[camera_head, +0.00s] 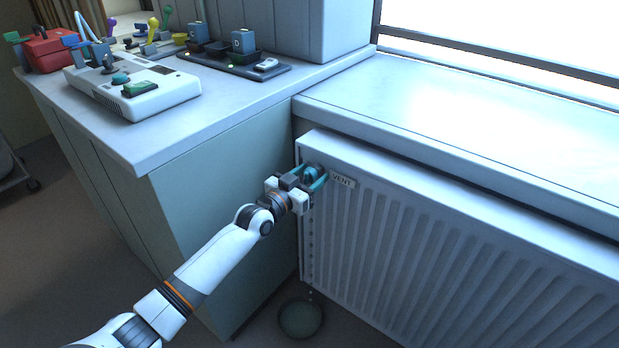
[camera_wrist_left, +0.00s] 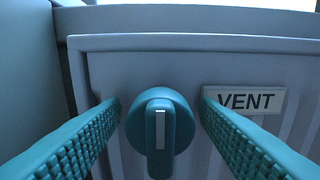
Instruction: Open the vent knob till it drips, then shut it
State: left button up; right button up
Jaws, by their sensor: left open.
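The teal vent knob (camera_wrist_left: 160,130) is on the upper left of the radiator front, left of the VENT label (camera_wrist_left: 245,100). Its white mark stands upright in the left wrist view. My left gripper (camera_head: 317,181) is open. Its two teal fingers are on either side of the knob, with gaps to both sides. In the head view the knob (camera_head: 312,171) is partly hidden by the gripper. A round dark green bowl (camera_head: 301,319) stands on the floor below. Small pale dots show in a line between knob and bowl; I cannot tell if all are drops. My right gripper is out of view.
The white radiator (camera_head: 430,240) is under a window sill (camera_head: 470,130). A cabinet (camera_head: 215,200) stands close to the left of my gripper. On its top are a white device (camera_head: 150,98), a red box (camera_head: 46,50) and a dark tray (camera_head: 235,68).

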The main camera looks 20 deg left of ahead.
pick_arm(q)
jog(key=shift+c, duration=0.6)
jog(key=c, duration=0.9)
